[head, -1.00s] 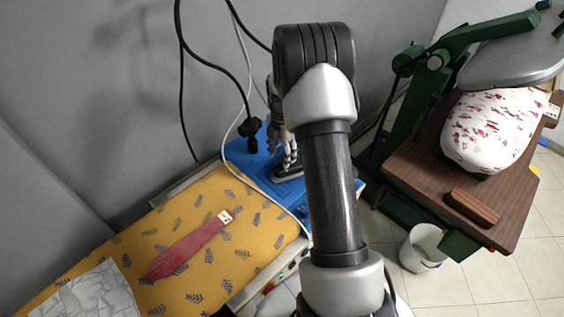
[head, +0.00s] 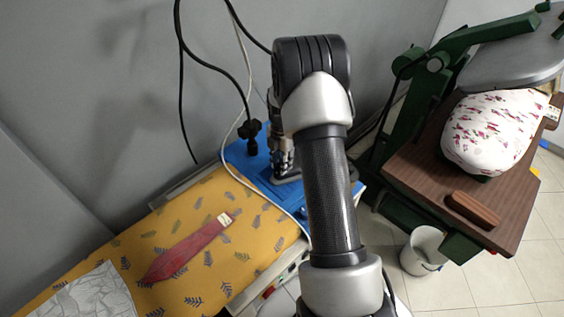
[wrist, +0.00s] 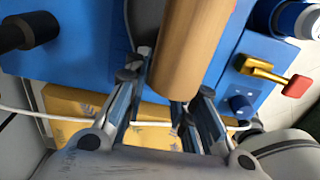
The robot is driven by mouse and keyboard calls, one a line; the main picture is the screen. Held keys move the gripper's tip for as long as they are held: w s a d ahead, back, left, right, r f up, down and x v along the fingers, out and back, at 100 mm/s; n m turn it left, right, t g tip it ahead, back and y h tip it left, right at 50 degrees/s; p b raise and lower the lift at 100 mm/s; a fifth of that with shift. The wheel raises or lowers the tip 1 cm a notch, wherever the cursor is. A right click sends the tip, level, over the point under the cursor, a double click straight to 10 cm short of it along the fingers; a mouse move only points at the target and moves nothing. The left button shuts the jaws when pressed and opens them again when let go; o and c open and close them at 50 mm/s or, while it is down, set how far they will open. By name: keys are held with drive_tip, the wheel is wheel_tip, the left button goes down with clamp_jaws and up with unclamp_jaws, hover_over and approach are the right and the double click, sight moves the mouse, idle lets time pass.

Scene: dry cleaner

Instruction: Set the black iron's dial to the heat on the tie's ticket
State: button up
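A dark red tie (head: 187,250) lies flat on the yellow patterned board. A small pale ticket (head: 224,218) is at its upper right end; its marking is too small to read. The black iron (head: 287,177) stands on a blue surface, mostly hidden behind my arm. In the wrist view a tan wooden handle (wrist: 190,50) runs down toward my fingers, and part of a dark body (wrist: 145,22) shows beside it. My gripper (wrist: 167,88) is at the iron, fingers apart on either side of the handle's lower end. I cannot make out the dial or any contact.
The blue surface (head: 243,156) carries a black knobbed post (head: 251,131). Cables hang along the wall. A pale cloth (head: 88,298) lies on the board. A green press (head: 425,95) with a wooden shelf and a white bucket (head: 424,250) stand at right.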

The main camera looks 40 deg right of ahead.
clamp_jaws()
drive_tip(key=shift+m, duration=0.8)
drive_tip(key=o, duration=0.6)
unclamp_jaws()
wheel_tip(320, 180, up, 12)
